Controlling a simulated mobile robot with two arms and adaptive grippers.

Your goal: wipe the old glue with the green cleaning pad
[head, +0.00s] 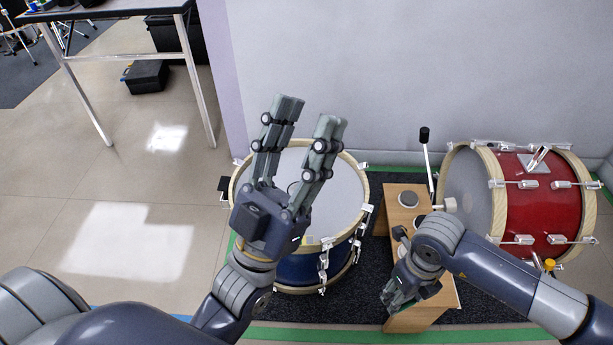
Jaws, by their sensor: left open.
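My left gripper (308,118) is open, with its two fingers spread and pointing up the picture. It is in front of a drum with a pale head (345,190) and a blue shell, and I see nothing between the fingers. My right gripper (397,297) is over the near end of a wooden bench (435,205); its fingers are bunched in view and their opening is unclear. A round grey pad (407,198) lies on the bench top, with other round pieces partly hidden by my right arm. I cannot make out the green cleaning pad or the old glue.
A red drum (515,200) lies on its side at the right, close to my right arm. A beater lever (425,150) stands up by the bench. A grey wall (380,70) closes the back.

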